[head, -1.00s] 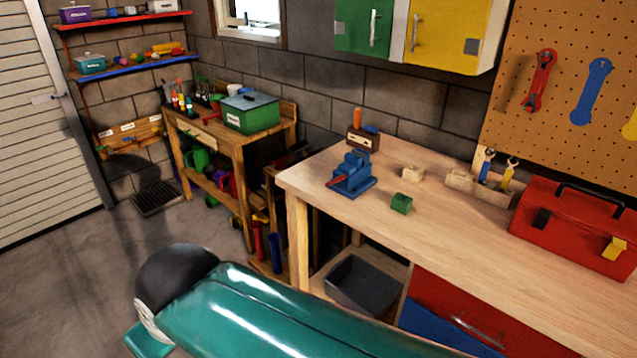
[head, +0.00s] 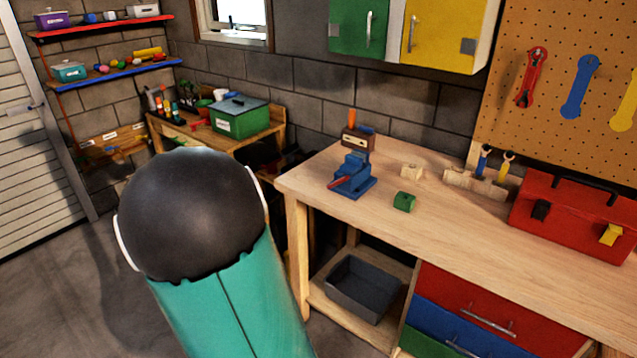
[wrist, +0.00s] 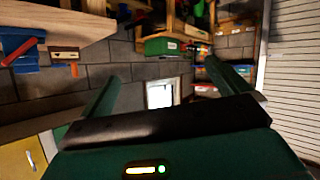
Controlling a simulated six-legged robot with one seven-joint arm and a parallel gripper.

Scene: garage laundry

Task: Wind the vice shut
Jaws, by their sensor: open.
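The blue vice (head: 354,177) stands upright near the left end of the wooden workbench. Its red handle (head: 343,182) points to the lower left. In the head view, I cannot tell whether its jaws meet. In the wrist view, which is upside down, part of the vice (wrist: 20,65) shows at the upper left, with the red handle (wrist: 22,49) across it. My gripper (wrist: 162,78) is open and empty in the wrist view, its two green fingers wide apart. It is away from the vice and touches nothing I can see. The head view shows my arm but not the fingers.
On the workbench (head: 310,180), a green block (head: 404,202) and a pale block (head: 411,171) lie right of the vice. A brown block (head: 356,140) stands behind it. A red toolbox (head: 575,215) is at the right. Open floor lies at the lower left.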

